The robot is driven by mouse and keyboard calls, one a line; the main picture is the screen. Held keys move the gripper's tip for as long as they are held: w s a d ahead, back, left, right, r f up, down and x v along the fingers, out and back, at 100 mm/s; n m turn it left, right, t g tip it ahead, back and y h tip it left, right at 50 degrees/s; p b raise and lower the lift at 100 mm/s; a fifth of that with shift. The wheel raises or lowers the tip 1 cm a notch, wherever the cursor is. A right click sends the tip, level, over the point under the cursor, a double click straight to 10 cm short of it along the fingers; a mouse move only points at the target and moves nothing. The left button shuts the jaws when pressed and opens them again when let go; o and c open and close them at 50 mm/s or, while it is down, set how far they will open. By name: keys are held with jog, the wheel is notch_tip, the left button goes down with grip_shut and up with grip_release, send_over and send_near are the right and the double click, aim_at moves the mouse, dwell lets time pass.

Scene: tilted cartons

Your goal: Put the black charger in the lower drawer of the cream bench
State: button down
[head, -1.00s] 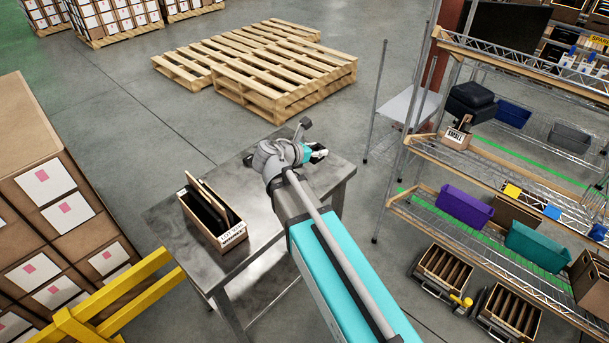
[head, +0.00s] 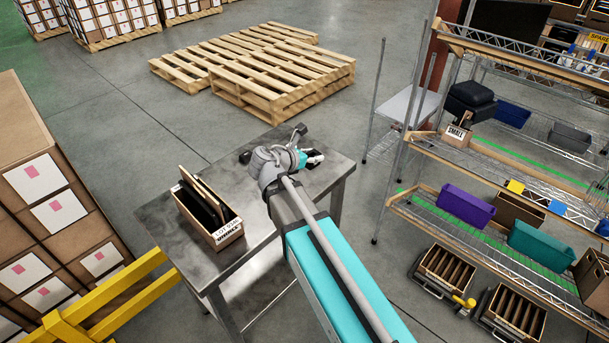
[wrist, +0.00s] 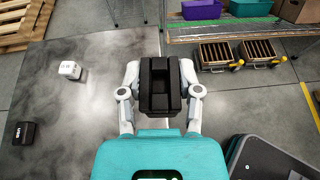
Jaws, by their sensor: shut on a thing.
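My gripper (wrist: 163,98) is shut on a black block (wrist: 173,72) with a recess in it. In the wrist view the block sits between the two pale fingers, and no label shows, so I cannot tell surely that it is the black charger. In the head view my gripper (head: 318,157) is over the right end of a steel table (head: 165,225). A small black block with white lettering (wrist: 25,133) and a small white block (wrist: 69,69) lie on the table to the left of my gripper. No cream bench or drawer is recognisable in view.
A wooden box (head: 226,236) with upright dark panels stands on the table. Stacked cartons (head: 45,190) and a yellow rail (head: 115,300) are at the left. Wire shelving (head: 470,165) with bins stands at the right. Pallets (head: 270,75) lie behind on open floor.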

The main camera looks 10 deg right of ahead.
dwell(0.3)
jog(key=w+f+b, duration=0.2)
jog(key=w, duration=0.2)
jog(key=w+f+b, duration=0.3)
jog(key=w, duration=0.1)
jog(key=w+f+b, duration=0.3)
jog(key=w, duration=0.1)
jog(key=shift+w+f, duration=0.15)
jog(key=shift+w, duration=0.05)
jog(key=shift+w+d+f+b, duration=0.1)
jog(key=shift+w+f+b, duration=0.3)
jog(key=shift+b, duration=0.05)
jog(key=shift+w+f+b, duration=0.45)
jog(key=shift+f+b, duration=0.1)
jog(key=shift+b, duration=0.05)
jog(key=shift+f+b, duration=1.2)
jog(key=shift+f, duration=0.05)
jog(key=shift+f, duration=0.15)
jog(key=shift+c, duration=1.5)
grip_release()
